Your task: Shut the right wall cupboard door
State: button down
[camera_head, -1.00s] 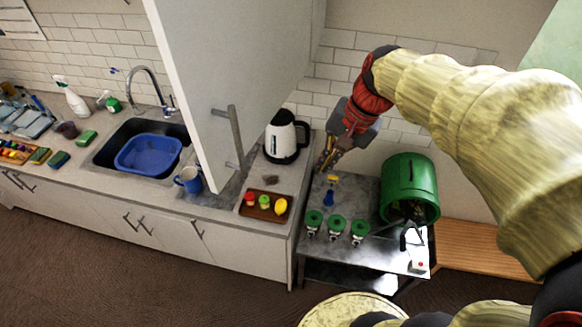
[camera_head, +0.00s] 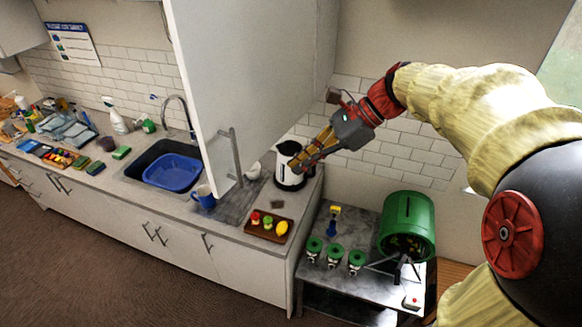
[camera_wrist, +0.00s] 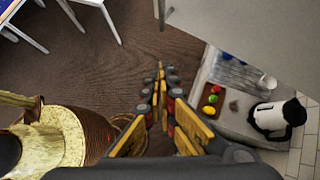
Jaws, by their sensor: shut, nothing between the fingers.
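The open white wall cupboard door (camera_head: 215,65) swings out from the cupboard and hangs over the counter in the head view. Its grey bar handle (camera_head: 236,157) is near the door's lower free edge. In the wrist view the door is a pale panel (camera_wrist: 255,22) at the top right, with the handle (camera_wrist: 162,12) at the top. My gripper (camera_head: 297,165) is shut and empty, to the right of the door and apart from it. In the head view its fingers overlap the kettle; in the wrist view its fingertips (camera_wrist: 160,68) point toward the handle, with a gap between.
The white and black kettle (camera_head: 282,180) stands on the counter below my gripper. A brown tray (camera_head: 252,230) with toy fruit, a blue mug (camera_head: 204,198) and the sink's blue basin (camera_head: 172,173) are nearby. A metal table (camera_head: 348,284) with a green drum (camera_head: 406,222) stands to the right.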

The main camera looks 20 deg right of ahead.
jog(key=a+r+p+x, duration=0.1)
jog(key=r+p+x, duration=0.1)
jog(key=x, duration=0.9)
jog(key=shift+w+a, duration=0.4)
jog(key=shift+a, duration=0.05)
